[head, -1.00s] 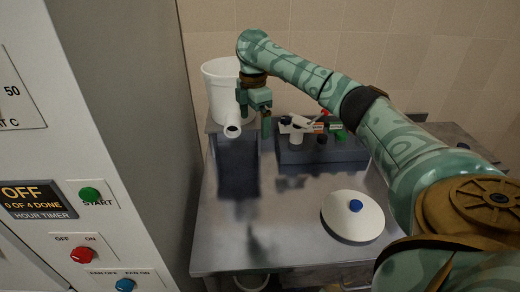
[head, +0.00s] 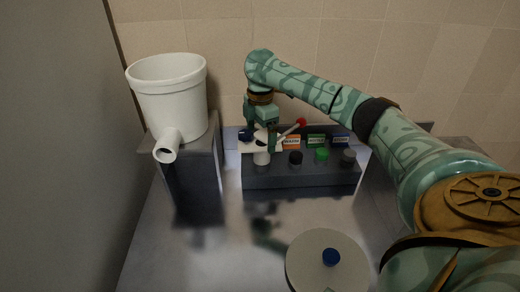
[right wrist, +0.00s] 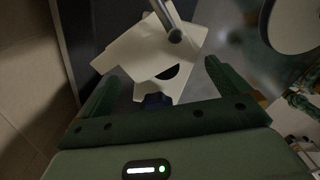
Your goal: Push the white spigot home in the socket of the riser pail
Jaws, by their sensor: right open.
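The white spigot (head: 262,157) stands upright in a dark block (head: 300,178). Its thin lever has a red knob (head: 301,122). My right gripper (head: 262,139) is open, pointing down over the spigot. In the right wrist view the white spigot (right wrist: 150,48) shows in front of and partly between the spread fingers (right wrist: 158,84); I cannot tell whether they touch it. The white riser pail (head: 172,95) stands on a grey stand at the left. Its socket (head: 166,150) is a short open tube facing forward, and it looks empty. My left gripper is out of view.
The block also holds black, green and grey caps (head: 322,155) behind which coloured labels stand. A round white lid (head: 310,262) with a blue knob lies near the front. Metal table top between the stand (head: 195,180) and lid is clear. A grey cabinet (head: 55,150) stands left.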

